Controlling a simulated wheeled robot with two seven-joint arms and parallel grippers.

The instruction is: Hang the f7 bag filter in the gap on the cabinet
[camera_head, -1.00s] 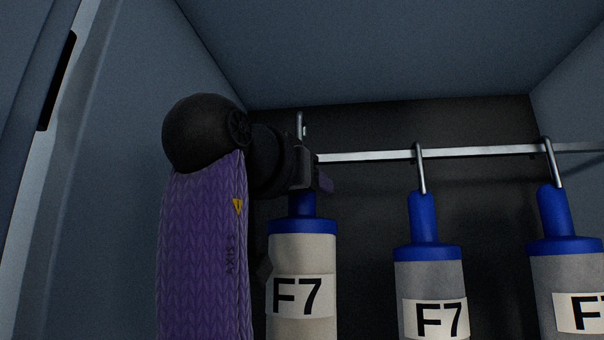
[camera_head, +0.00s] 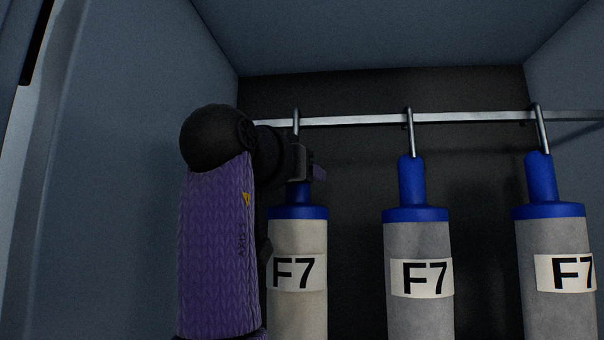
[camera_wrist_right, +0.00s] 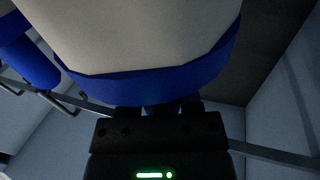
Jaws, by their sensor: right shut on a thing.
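The held F7 bag filter (camera_head: 298,240) is cream with a blue collar and neck and hangs upright at the left of the cabinet. My right gripper (camera_head: 308,168) is shut on its blue neck, below the steel hook (camera_head: 296,122). The hook's top is at the height of the rail (camera_head: 355,120) and appears to loop over it; whether it bears weight I cannot tell. The right wrist view shows the bag's blue collar (camera_wrist_right: 150,85) close above the gripper (camera_wrist_right: 160,110). My left gripper is not in view.
Two grey F7 bag filters hang by hooks to the right, the nearer one (camera_head: 417,265) and a farther one (camera_head: 556,250). A clear space separates them from the held filter. The cabinet's left wall (camera_head: 130,150) stands close to my arm.

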